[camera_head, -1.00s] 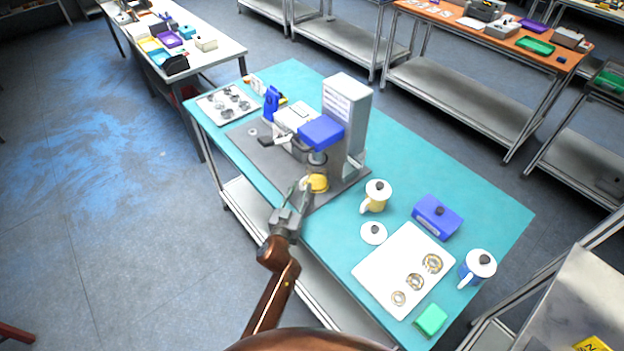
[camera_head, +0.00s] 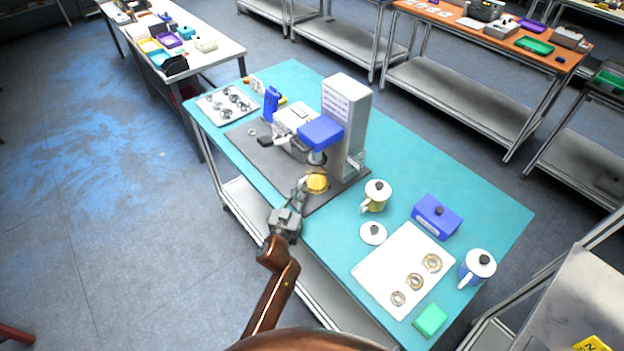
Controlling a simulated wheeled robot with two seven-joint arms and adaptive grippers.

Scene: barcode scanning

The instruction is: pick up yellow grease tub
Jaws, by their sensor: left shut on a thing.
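The yellow grease tub (camera_head: 317,183) is a small round yellow tub at the front of the grey mat, below the blue head of the grey press-like machine (camera_head: 344,118). My left gripper (camera_head: 305,186) reaches in from the front left, and its fingers are shut on the tub's left side. The fingertips partly cover the tub. I cannot tell whether the tub is clear of the mat. My right gripper is not in view.
The teal table (camera_head: 400,165) holds a yellow-and-white mug (camera_head: 376,196), a white lid (camera_head: 373,232), a white board with metal rings (camera_head: 385,262), a blue box (camera_head: 437,216), a blue mug (camera_head: 476,268) and a green block (camera_head: 430,319).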

